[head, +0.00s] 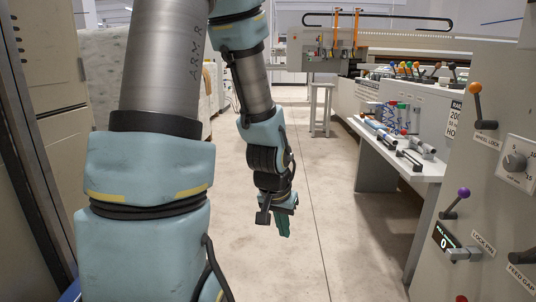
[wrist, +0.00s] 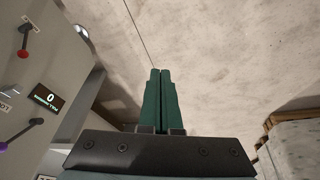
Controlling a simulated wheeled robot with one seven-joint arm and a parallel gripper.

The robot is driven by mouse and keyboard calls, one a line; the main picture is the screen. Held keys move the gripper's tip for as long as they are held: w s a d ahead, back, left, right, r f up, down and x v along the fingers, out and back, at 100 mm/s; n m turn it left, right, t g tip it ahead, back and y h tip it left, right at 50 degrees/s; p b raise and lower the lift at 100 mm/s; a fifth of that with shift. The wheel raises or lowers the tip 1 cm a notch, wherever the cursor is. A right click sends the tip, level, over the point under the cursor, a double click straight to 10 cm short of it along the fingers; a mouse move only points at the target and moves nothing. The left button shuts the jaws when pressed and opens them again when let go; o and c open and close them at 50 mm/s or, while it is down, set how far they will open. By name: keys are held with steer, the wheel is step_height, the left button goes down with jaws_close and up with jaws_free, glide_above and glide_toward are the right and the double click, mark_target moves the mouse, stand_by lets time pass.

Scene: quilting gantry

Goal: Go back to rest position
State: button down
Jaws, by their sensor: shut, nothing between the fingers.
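My gripper (head: 283,222) hangs over the aisle floor in the head view, pointing down at the end of my bent arm. In the wrist view its two green fingers (wrist: 160,100) lie side by side, shut with nothing between them. Bare concrete floor (wrist: 205,45) is beneath the fingertips. My gripper touches nothing in either view.
A grey control panel (head: 490,190) with an orange-knobbed lever (head: 476,88) and a purple-knobbed lever (head: 463,193) stands at the right. A white table (head: 425,172) with tools is beyond it. A stool (head: 321,108) stands far back. The middle aisle is clear.

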steer(key=s+a+r+n+g+y, duration=0.1)
steer(key=s+a+r+n, duration=0.15)
steer(key=a, duration=0.35)
steer(key=s+a+r+n+y, duration=0.1)
steer(key=s+a+r+n, duration=0.15)
steer(key=a, duration=0.25)
step_height(320, 180, up, 27)
steer(key=m+p, duration=0.1)
steer(key=p, duration=2.5)
steer(key=shift+w+p, duration=0.35)
steer(key=shift+d, duration=0.15)
